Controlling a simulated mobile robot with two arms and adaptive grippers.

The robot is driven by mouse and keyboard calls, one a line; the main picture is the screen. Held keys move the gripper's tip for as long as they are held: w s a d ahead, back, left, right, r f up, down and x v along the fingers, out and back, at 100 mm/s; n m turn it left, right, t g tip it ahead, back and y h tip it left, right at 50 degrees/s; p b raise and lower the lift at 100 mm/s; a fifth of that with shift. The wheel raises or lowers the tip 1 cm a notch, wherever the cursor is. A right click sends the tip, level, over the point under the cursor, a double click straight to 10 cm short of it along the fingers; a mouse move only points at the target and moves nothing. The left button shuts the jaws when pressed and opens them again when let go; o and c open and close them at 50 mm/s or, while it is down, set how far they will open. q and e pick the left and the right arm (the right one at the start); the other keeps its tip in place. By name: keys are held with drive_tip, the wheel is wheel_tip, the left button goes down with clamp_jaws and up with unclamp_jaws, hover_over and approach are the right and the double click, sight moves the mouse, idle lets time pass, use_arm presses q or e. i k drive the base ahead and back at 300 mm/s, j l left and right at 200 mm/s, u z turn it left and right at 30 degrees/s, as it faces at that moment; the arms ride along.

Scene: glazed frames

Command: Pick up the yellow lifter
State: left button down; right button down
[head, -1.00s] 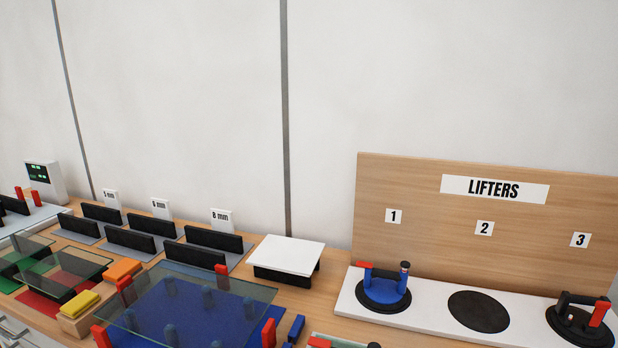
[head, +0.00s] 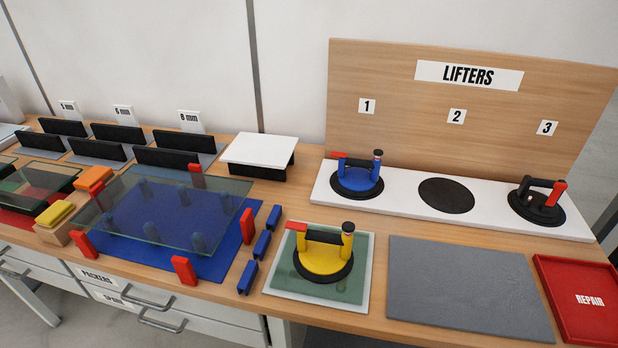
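The yellow lifter (head: 323,257) has a yellow body on a black round suction pad, with a black bar handle and a red lever at its left. It stands upright on a green glass square with a pale border (head: 357,290) on the bench, in front of the lifter rack. No gripper of mine shows in the head view.
The white rack (head: 405,205) holds a blue lifter (head: 357,180) under 1, an empty black disc (head: 446,195) under 2 and a black lifter (head: 537,203) under 3. A grey mat (head: 468,290) and red REPAIR tray (head: 585,300) lie right; a glass pane (head: 165,215) over a blue mat lies left.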

sight(319, 257)
drive_tip(key=k+l+u, duration=0.6)
drive_tip(key=k, duration=0.4)
